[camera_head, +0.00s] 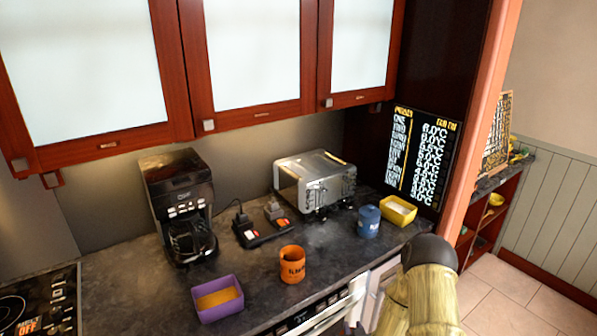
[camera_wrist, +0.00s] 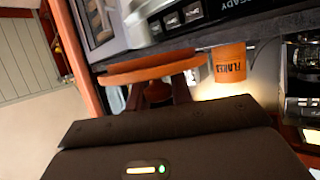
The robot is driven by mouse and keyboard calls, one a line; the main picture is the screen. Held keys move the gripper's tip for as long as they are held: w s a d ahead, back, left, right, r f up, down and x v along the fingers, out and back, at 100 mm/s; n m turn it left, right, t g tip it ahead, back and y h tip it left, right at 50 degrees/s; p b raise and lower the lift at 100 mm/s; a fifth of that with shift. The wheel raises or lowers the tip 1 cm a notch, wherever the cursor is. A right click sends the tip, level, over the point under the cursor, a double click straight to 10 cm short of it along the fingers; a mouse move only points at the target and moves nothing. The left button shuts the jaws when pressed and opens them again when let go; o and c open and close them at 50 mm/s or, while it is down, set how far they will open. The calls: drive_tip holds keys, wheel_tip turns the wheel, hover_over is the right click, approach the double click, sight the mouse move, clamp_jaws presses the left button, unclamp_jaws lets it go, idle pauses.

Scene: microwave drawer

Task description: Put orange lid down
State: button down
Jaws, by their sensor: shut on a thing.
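In the wrist view, my gripper (camera_wrist: 157,87) is shut on the orange lid (camera_wrist: 150,73), a flat disc seen nearly edge-on, at the fingertips. The lid appears clear of the counter, though its height is hard to judge. An orange canister (camera_wrist: 229,64) with dark lettering shows right of the lid, apart from it. In the head view this canister (camera_head: 292,264) stands upright on the dark counter (camera_head: 135,285). My gripper and the lid are not visible in the head view, where my arm fills the lower right.
A purple container (camera_head: 218,300), a coffee maker (camera_head: 180,205), a small tray with dark items (camera_head: 262,230), a toaster (camera_head: 315,180), a blue canister (camera_head: 369,222) and a yellow container (camera_head: 398,211) stand on the counter. Bare counter shows around the orange canister. Cabinets (camera_head: 250,60) hang above.

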drive_tip(key=s+f, duration=0.4)
drive_tip(key=f, duration=0.1)
drive_tip(key=shift+s+f, duration=0.15)
drive_tip(key=shift+f, duration=0.05)
idle(0.4)
drive_tip(key=shift+d, duration=0.1)
